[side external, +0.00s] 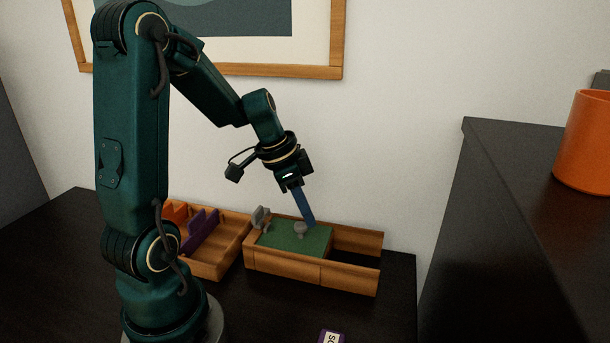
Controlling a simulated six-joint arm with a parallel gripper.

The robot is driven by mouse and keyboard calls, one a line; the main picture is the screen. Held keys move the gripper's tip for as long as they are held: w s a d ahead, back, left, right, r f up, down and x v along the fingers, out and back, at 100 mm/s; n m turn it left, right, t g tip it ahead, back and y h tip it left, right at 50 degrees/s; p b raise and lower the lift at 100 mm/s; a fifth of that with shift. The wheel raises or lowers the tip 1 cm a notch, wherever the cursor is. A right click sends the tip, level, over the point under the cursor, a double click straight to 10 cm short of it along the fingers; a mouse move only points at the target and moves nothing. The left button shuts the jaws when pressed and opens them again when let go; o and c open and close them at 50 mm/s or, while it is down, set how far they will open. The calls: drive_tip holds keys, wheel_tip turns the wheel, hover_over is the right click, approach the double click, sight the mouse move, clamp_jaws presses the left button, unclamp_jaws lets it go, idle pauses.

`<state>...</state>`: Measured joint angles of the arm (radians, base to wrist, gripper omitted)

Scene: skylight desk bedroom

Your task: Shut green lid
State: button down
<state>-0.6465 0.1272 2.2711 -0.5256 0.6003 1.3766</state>
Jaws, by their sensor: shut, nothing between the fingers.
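The green lid (283,238) lies flat in the long wooden box (285,272). It covers the left and middle part of the box, and the right end is open and dark inside. A small grey knob (299,230) stands on the lid near its right side. My gripper (310,224) is shut, with its blue fingers pointing down just behind and to the right of the knob. I cannot tell whether the fingertips touch the knob or the lid.
A grey bracket-like piece (261,217) stands at the box's left end. A wooden tray (228,262) with orange and purple dividers sits to the left. A purple labelled item (332,337) lies at the front edge. An orange pot (583,142) stands on the dark cabinet (520,220) at right.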

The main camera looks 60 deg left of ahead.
sight(327, 233)
idle(0.3)
drive_tip(key=w, duration=0.1)
drive_tip(key=w+d, duration=0.1)
drive_tip(key=w+r, duration=0.1)
drive_tip(key=w, duration=0.1)
drive_tip(key=shift+d, duration=0.15)
drive_tip(key=s+d+r+m, duration=0.1)
drive_tip(key=s+r, duration=0.1)
drive_tip(key=r, duration=0.3)
drive_tip(key=s+d+r+m, duration=0.1)
drive_tip(key=s+d+r, duration=0.1)
drive_tip(key=r, duration=0.4)
drive_tip(key=s+d+f+n+t, duration=0.1)
drive_tip(key=s+d+f+n, duration=0.1)
drive_tip(key=s, duration=0.3)
drive_tip(key=s+d+f+n+y, duration=0.1)
drive_tip(key=s+d+f+n, duration=0.1)
drive_tip(key=s+d, duration=0.3)
drive_tip(key=shift+s+d+f+n+t, duration=0.3)
drive_tip(key=shift+f+n+t, duration=0.1)
drive_tip(key=shift+n, duration=0.4)
